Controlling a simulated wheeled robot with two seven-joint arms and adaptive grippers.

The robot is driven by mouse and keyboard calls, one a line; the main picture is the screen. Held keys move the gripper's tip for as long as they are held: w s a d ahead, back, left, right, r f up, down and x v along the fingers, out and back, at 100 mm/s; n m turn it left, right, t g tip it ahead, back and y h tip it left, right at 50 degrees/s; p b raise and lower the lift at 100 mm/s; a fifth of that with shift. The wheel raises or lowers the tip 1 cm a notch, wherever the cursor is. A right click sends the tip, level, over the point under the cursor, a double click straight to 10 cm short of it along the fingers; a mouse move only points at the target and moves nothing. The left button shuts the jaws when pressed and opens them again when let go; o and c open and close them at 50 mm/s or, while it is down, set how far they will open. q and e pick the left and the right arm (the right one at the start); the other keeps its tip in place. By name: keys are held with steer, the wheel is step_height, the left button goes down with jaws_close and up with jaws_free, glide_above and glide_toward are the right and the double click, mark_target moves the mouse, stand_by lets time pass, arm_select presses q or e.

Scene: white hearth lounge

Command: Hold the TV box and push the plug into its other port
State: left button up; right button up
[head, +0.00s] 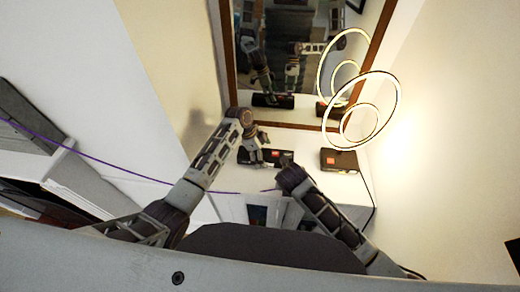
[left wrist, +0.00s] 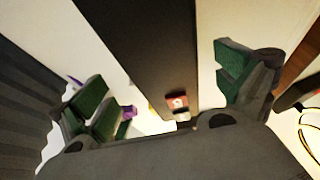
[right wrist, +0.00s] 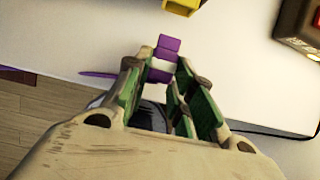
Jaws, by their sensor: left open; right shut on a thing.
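The black TV box (head: 280,157) lies on the white shelf below the mirror, with a red label. My left gripper (head: 248,156) is at its left end. In the left wrist view the TV box (left wrist: 140,40) runs between the open, green-padded fingers, with a red label and a small silvery piece near its lower end; contact is unclear. My right gripper (head: 285,166) is close to the box's right end. In the right wrist view it is shut on the purple plug (right wrist: 168,45), which has a pale band and sticks out past the fingertips. The port itself is not clear.
A second dark box (head: 340,160) with a red label stands right of the TV box, under a glowing ring lamp (head: 365,110). A purple cable (head: 130,170) crosses from the left. A framed mirror (head: 310,60) rises behind. A yellow piece (right wrist: 182,6) shows at the right wrist view's top edge.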

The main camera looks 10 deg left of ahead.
arm_select(q)
steer(key=shift+x, duration=1.45)
steer(key=c, duration=1.5)
steer(key=shift+o, duration=0.2)
arm_select(e)
steer(key=shift+w, duration=0.15)
steer(key=shift+w, duration=0.95)
steer(key=shift+w, duration=0.95)
stand_by(1.5)
steer(key=o, duration=1.1)
steer(key=shift+c, duration=0.2)
steer(key=shift+s+r, duration=0.1)
steer(key=shift+r, duration=0.2)
